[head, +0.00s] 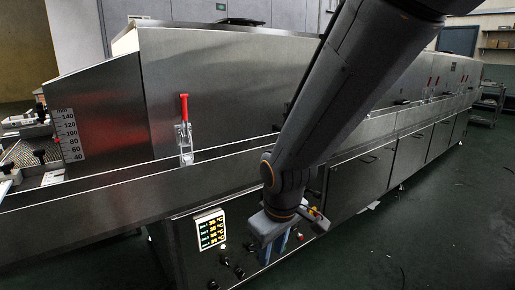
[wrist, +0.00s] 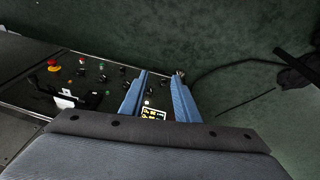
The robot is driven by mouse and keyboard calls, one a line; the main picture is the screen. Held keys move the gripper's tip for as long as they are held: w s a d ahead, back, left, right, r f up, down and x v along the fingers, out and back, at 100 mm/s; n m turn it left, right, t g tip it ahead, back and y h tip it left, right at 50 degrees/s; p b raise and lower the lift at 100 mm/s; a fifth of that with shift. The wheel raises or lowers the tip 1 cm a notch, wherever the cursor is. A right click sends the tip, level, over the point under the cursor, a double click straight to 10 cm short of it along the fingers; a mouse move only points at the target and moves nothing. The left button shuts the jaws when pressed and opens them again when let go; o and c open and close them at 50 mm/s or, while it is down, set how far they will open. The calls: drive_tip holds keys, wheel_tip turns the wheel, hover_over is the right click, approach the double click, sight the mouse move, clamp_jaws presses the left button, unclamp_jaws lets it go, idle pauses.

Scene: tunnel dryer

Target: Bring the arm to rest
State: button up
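My arm reaches down from the top of the head view, in front of the tunnel dryer (head: 230,80). My gripper (head: 273,248) hangs low, close to the dryer's control panel (head: 232,252). In the wrist view, the two blue fingers of my gripper (wrist: 160,85) stand apart with nothing between them. The panel's lit display (wrist: 153,114) shows behind the gap between them. The display also shows in the head view (head: 210,230), left of my gripper. Any contact between gripper and panel cannot be made out.
A clamp with a red handle (head: 184,108) stands on the dryer's side. A dark cable (wrist: 225,68) shows beyond the fingers. The dark green floor (head: 430,225) is open at the right.

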drive_tip(key=s+r+m+g, duration=0.3)
drive_tip(key=s, duration=1.3)
drive_tip(key=d+r+m+p, duration=0.5)
drive_tip(key=d+r+p, duration=1.1)
drive_tip(key=r+p, duration=0.4)
drive_tip(key=p, duration=0.4)
drive_tip(key=shift+s+m+h+p, duration=0.3)
drive_tip(key=shift+s+h+p, duration=0.1)
drive_tip(key=shift+a, duration=0.15)
